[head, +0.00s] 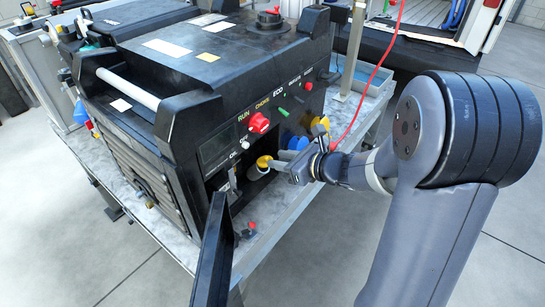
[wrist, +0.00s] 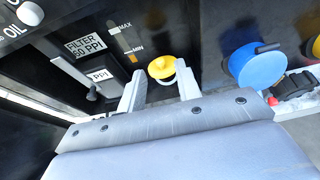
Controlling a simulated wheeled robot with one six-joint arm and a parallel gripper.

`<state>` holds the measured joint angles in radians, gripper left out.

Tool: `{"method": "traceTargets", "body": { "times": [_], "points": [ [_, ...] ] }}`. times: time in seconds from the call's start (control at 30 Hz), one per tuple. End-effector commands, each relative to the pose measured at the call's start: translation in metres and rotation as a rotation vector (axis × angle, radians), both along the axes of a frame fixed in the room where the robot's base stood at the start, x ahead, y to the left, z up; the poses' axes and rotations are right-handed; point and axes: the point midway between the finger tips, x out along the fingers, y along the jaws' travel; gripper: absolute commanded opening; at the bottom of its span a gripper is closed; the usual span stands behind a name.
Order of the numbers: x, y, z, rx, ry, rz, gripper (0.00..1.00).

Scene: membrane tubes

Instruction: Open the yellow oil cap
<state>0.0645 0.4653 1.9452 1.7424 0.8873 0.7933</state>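The yellow oil cap (head: 264,161) sits in the dark recess low on the front of the black generator (head: 185,95). In the wrist view the yellow cap (wrist: 161,67) is round, with a pale neck or ring below it, beside MAX and MIN marks. My gripper (head: 282,167) reaches in from the right, its fingertips close to the cap. In the wrist view my gripper (wrist: 160,74) has its two pale fingers apart, with the cap showing between and just beyond the tips. I cannot tell whether either finger touches it.
A blue round cap (wrist: 255,65) is right of the yellow one. A dark hinged panel (head: 213,255) hangs open at the recess's front left. A red knob (head: 260,122) is above. A red cable (head: 372,80) hangs near my arm. The generator stands on a grey bench (head: 262,232).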

Motion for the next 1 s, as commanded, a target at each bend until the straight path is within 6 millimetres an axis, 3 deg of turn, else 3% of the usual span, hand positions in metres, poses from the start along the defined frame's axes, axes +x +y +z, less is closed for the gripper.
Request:
{"method": "traceTargets", "body": {
  "times": [0.2, 0.57, 1.0],
  "points": [
    [0.015, 0.020, -0.010, -0.001, 0.001, 0.001, 0.32],
    [0.019, 0.024, -0.013, -0.002, -0.001, 0.000, 0.32],
    [0.018, 0.024, -0.013, -0.001, 0.000, 0.000, 0.00]
  ]
}}
